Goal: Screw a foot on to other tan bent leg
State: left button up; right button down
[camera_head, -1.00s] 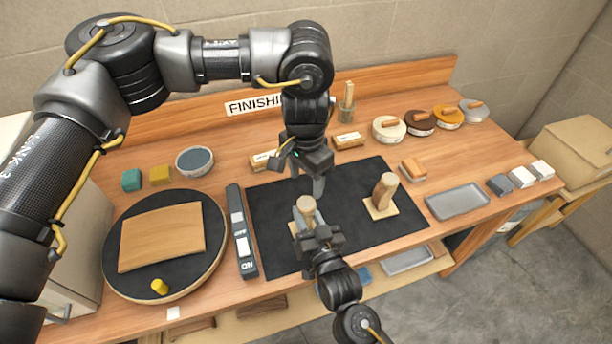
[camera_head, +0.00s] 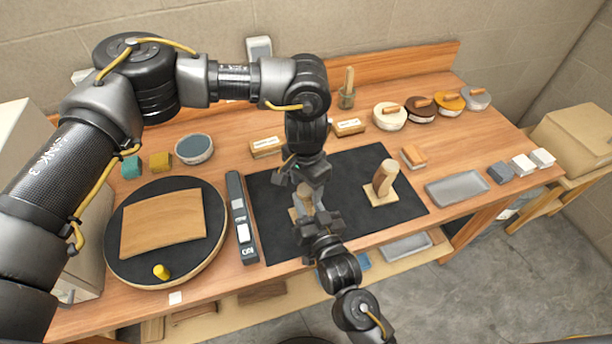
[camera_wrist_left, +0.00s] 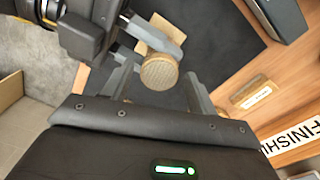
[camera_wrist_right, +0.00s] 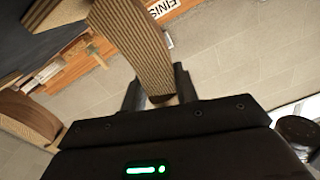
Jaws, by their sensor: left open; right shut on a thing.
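One tan bent leg (camera_head: 305,196) stands on the black mat (camera_head: 275,235), mostly hidden by my grippers. Its round, ridged top end (camera_wrist_left: 160,73) faces the left wrist camera, with a square tan plate (camera_wrist_left: 153,37) beyond it. My right gripper (camera_head: 312,212) is shut on this leg from the front; its layered side (camera_wrist_right: 138,50) fills the right wrist view. My left gripper (camera_head: 310,190) points down from above, open, its fingers (camera_wrist_left: 158,92) on either side of the round end. I cannot tell if they touch it. Another tan bent leg (camera_head: 384,178) stands on a square plate to the right.
A round black turntable (camera_head: 120,262) with a curved wooden panel (camera_head: 162,231) is at left, beside a dark level (camera_head: 241,215). Mat is clear around the right leg.

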pick_arm(q)
jog(key=shift+f, duration=0.2)
jog(key=c, duration=1)
jog(key=m, duration=0.6)
jog(key=shift+m, duration=0.3)
jog(key=o, duration=1.1)
